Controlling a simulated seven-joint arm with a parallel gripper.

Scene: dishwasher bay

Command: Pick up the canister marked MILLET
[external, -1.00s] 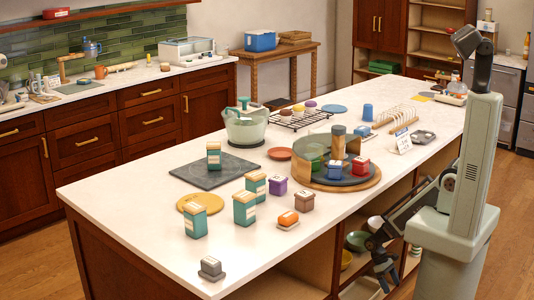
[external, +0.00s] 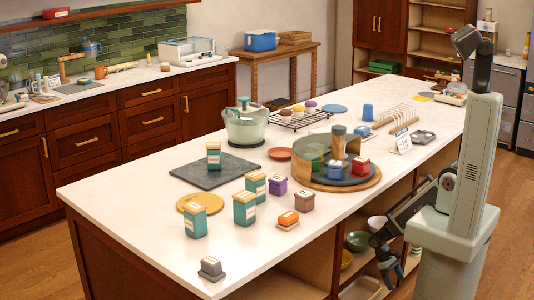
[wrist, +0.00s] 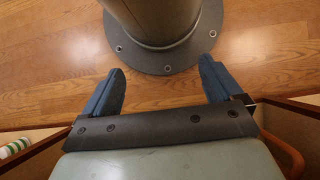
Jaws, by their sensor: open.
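Several teal canisters with pale lids and white labels stand upright on the white island counter (external: 130,205). One canister (external: 214,156) is on a dark slab, one (external: 195,222) stands by a yellow disc, and two (external: 245,209) (external: 256,187) stand close together to its right. The label lettering is too small to read, so I cannot tell which is MILLET. My gripper (wrist: 160,65) is open and empty, with its blue fingers wide apart over the wood floor and my base. In the external view it hangs low beside the island's open shelves, away from the canisters.
A round wooden turntable (external: 372,184) holds more boxes behind a curved wall. The counter's front left is mostly clear.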

